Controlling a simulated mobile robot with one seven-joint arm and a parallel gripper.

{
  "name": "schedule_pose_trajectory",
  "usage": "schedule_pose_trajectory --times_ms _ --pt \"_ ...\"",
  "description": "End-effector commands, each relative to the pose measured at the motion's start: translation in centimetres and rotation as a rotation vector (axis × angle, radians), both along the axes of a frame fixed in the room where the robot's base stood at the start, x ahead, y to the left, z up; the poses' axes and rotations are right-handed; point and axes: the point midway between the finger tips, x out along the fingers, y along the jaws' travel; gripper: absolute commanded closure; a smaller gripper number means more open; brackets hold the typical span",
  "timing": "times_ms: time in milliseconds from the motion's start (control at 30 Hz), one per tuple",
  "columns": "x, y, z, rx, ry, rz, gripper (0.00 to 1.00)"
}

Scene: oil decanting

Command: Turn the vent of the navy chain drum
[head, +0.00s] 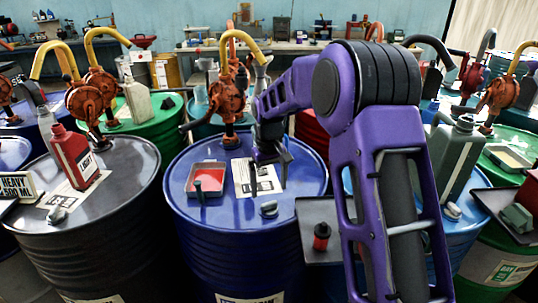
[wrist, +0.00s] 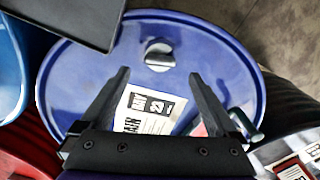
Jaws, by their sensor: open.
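The navy chain drum (head: 245,255) stands in the middle of the head view. Its vent is a grey knob (head: 269,208) near the front edge of the lid; the vent also shows in the wrist view (wrist: 159,54). My gripper (head: 268,178) is over the lid, behind the vent in the head view. In the wrist view my gripper (wrist: 159,75) is open and empty, with its fingertips apart just short of the vent. A printed sheet (wrist: 148,112) lies on the lid beneath the fingers.
On the lid stand an orange hand pump (head: 229,92) and a tray with red inside (head: 207,165). A dark shelf (head: 312,210) with a small red bottle (head: 321,236) adjoins the drum on the right. A black drum (head: 90,240) stands left.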

Motion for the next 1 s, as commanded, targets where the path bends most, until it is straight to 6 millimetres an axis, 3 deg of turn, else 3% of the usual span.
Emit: schedule_pose_trajectory --times_ms 100,300,500,667,1000 --pt "0.1 0.0 3.3 0.001 -0.005 0.000 0.05" --pt "0.1 0.0 7.9 0.001 -0.004 0.001 0.05" --pt "0.0 0.0 10.8 0.001 -0.002 0.002 0.05" --pt "0.0 0.0 11.8 0.000 -0.001 0.002 0.05" --pt "0.0 0.2 11.9 0.001 -0.003 0.006 0.05"
